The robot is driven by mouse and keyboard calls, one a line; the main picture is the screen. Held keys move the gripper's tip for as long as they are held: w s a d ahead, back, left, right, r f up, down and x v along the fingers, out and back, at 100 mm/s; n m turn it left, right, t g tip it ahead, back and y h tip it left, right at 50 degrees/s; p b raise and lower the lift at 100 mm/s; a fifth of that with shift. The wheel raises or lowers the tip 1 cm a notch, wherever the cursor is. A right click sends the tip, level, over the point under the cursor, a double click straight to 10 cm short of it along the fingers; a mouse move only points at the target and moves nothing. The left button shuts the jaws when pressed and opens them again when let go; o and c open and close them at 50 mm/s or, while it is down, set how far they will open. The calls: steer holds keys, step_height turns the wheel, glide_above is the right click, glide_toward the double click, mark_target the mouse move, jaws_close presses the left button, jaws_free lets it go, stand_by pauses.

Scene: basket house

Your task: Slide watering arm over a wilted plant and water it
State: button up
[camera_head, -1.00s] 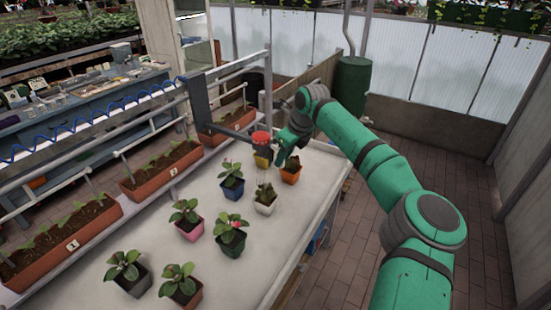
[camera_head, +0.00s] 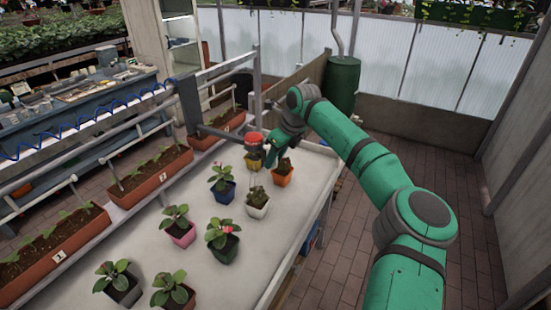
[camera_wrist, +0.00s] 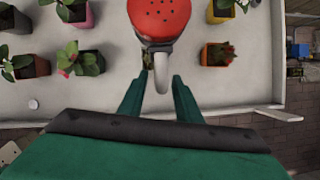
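The watering arm is a grey bar (camera_head: 222,133) reaching out from a rail post over the table, with a red sprinkler head (camera_head: 254,138) at its end. The head also shows in the wrist view (camera_wrist: 158,18), with a pale curved handle (camera_wrist: 162,72) below it. My gripper (camera_wrist: 157,82) is open, one finger on each side of the handle's end, with gaps visible. A yellow pot (camera_head: 253,161) stands under the head, its plant mostly hidden. The plant in the white pot (camera_head: 257,210) looks sparse and brownish. An orange pot (camera_head: 283,179) stands beside the gripper.
Several healthy leafy plants stand on the pale table (camera_head: 300,220), including one in a blue pot (camera_head: 224,193) and one in a pink pot (camera_head: 182,236). Long planters (camera_head: 155,185) line the left side. A green barrel (camera_head: 343,85) stands behind. Brick floor is clear at right.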

steer(key=v, duration=1)
steer(key=shift+r, duration=0.35)
steer(key=shift+s, duration=0.1)
